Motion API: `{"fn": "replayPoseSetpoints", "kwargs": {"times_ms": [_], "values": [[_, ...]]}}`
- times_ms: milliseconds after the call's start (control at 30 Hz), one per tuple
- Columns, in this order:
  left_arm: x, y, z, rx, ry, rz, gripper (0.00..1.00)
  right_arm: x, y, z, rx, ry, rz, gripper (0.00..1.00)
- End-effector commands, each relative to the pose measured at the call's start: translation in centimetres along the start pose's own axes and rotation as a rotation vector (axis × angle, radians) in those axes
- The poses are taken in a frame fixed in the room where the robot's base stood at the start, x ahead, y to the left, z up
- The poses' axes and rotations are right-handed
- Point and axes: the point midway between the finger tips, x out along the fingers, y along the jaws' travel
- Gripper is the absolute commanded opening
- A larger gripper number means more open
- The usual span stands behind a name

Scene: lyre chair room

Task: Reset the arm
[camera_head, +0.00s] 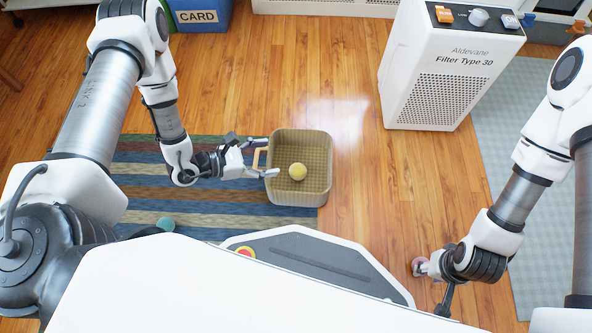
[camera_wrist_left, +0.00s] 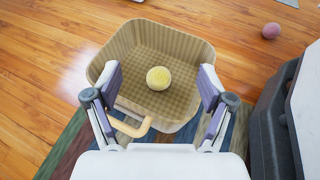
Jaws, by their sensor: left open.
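My left gripper (camera_head: 268,157) is open at the left side of a tan basket (camera_head: 325,165), its two fingers spread around the basket's pale handle (camera_head: 257,160). The handle also shows between the fingers in the left wrist view (camera_wrist_left: 130,128). The fingers do not grip it. A yellow ball (camera_head: 298,171) lies inside the basket, on its floor. My right gripper (camera_head: 432,281) is low at the lower right, pointing down-left; a pink ball (camera_head: 418,267) is close to its fingers. Whether its jaws are open or shut is unclear.
A striped rug (camera_head: 225,193) lies under and left of the basket, with a teal ball (camera_head: 166,223) on it. A white air filter (camera_head: 440,70) stands at the back right, by a grey mat (camera_head: 510,130). A blue CARD bin (camera_head: 203,15) stands at the back. Wood floor right of the basket is clear.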

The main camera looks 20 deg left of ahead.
Motion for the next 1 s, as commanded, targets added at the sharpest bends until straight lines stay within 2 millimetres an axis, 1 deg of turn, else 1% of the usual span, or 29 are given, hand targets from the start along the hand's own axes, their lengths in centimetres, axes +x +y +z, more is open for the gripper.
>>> {"fn": "replayPoseSetpoints", "kwargs": {"times_ms": [33,100,200,300,767,833,867,900,933,967,1000], "values": [[-1.1,0.1,0.0,-0.003,0.0,0.005,0.81,0.0,0.0,0.0,0.0,0.0,0.0,0.4],[-2.2,0.1,0.0,-0.003,0.001,0.004,0.81,0.0,0.0,0.0,0.0,0.0,0.0,0.4],[-3.0,0.0,0.0,0.0,0.0,0.001,0.81,0.0,0.0,0.0,0.0,0.0,0.0,0.4],[-3.3,-0.1,0.0,0.001,-0.001,-0.002,0.81,0.0,0.0,0.0,0.0,0.0,0.0,0.4],[-3.3,0.0,0.1,0.001,0.0,-0.002,0.81,-0.1,0.0,0.0,0.0,0.0,0.0,0.4],[-3.3,0.1,1.2,0.01,-0.006,-0.005,0.81,-0.8,0.0,0.0,0.0,0.0,0.0,0.4],[-3.1,0.0,2.1,0.021,-0.01,-0.016,0.81,-1.4,0.0,0.0,0.0,-0.001,0.0,0.4],[-2.8,-0.4,3.9,0.041,-0.018,-0.041,0.81,-2.3,0.0,0.0,-0.001,-0.001,0.0,0.4],[-2.4,-1.2,5.3,0.053,-0.024,-0.071,0.81,-3.0,0.0,0.0,-0.001,-0.001,0.0,0.4],[-2.2,-2.5,6.5,0.066,-0.038,-0.12,0.81,-3.4,0.0,0.0,-0.001,-0.001,0.0,0.4],[-2.1,-4.9,8.1,0.094,-0.048,-0.22,0.81,-4.1,0.0,0.0,-0.001,-0.001,0.0,0.4]]}}
